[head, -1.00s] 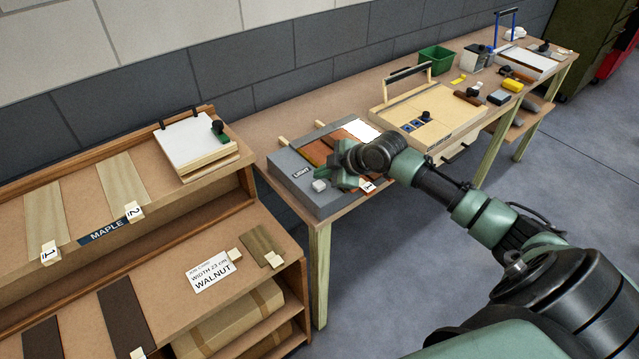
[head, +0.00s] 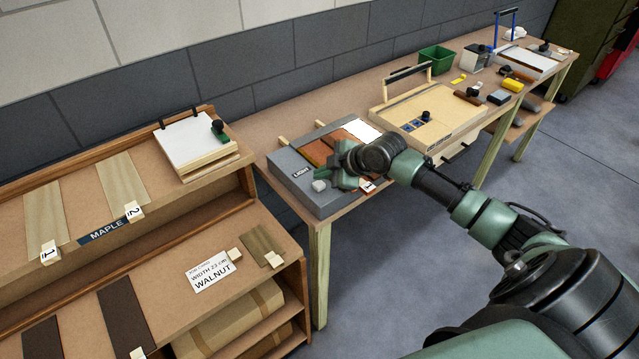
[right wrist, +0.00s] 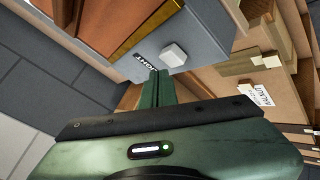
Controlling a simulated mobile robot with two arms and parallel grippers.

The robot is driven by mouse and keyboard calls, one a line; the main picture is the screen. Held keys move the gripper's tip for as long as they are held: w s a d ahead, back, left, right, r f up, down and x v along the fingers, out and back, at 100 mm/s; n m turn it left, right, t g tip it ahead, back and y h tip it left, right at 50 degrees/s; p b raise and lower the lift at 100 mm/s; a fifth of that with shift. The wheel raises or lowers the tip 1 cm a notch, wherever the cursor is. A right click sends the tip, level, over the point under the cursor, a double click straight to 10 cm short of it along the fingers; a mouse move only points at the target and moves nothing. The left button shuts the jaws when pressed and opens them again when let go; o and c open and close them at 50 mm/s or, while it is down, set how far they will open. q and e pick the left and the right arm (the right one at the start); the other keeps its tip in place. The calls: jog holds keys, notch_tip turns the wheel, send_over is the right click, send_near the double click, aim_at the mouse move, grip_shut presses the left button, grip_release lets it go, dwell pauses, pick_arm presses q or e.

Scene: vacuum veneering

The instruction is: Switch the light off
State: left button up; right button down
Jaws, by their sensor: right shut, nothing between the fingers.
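The grey light box (head: 318,205) stands on the near end of the workbench, with a label reading LIGHT (head: 301,174) on its front strip. A pale square button (head: 320,185) sits beside the label; it also shows in the right wrist view (right wrist: 173,55). My right gripper (head: 336,180) is at the box's front strip, just right of the button in the head view. In the right wrist view its green fingers (right wrist: 156,80) are together and empty, with the tips close to the button. I cannot tell if they touch it. My left gripper is not in view.
Reddish-brown and white sheets lie on the box's top, partly hidden by my right arm. A wooden press board (head: 440,115) stands further along the bench. A shelf rack with maple and walnut strips (head: 126,178) is at the left. The floor at the right is clear.

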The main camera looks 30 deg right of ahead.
aim_at(322, 185)
jog(key=shift+f, duration=0.3)
jog(key=shift+f+b, duration=0.35)
jog(key=shift+f, duration=0.2)
dwell(0.7)
jog(key=shift+r, duration=0.1)
jog(key=shift+r+p, duration=0.9)
jog(key=shift+p, duration=0.05)
notch_tip(322, 185, up, 6)
jog(key=p, duration=0.5)
